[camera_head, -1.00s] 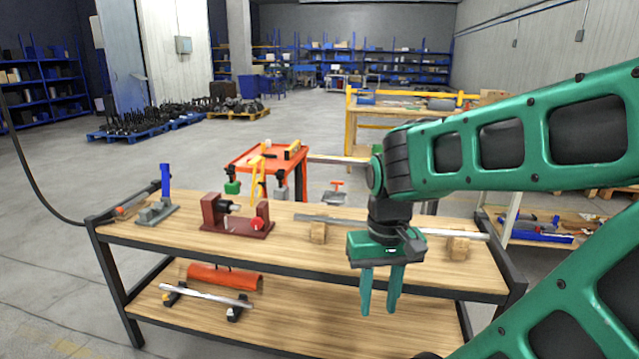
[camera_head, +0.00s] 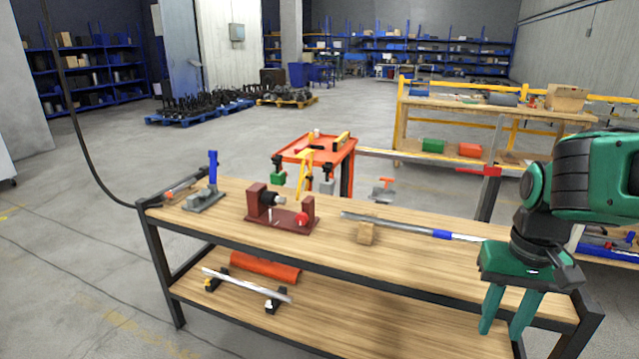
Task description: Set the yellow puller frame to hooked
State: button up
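The yellow puller frame (camera_head: 303,177) is small in the head view, at the near side of an orange-topped cart (camera_head: 345,152) behind the wooden workbench. It stands steeply tilted, its lower end near the bench's far edge. Whether it is hooked on anything is too small to tell. My gripper (camera_head: 508,318) points down in front of the bench's right part, far to the right of the frame. Its two green fingers are apart with nothing between them.
The wooden workbench (camera_head: 400,268) lies between me and the cart. It carries a dark red vise-like fixture (camera_head: 280,212), a grey base with a blue lever (camera_head: 209,190), and a long metal bar (camera_head: 400,225) on a wood block (camera_head: 365,233). Open floor lies to the left.

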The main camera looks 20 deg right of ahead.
aim_at(306, 177)
jog(key=z, duration=0.05)
jog(key=i, duration=1)
jog(key=u, duration=0.05)
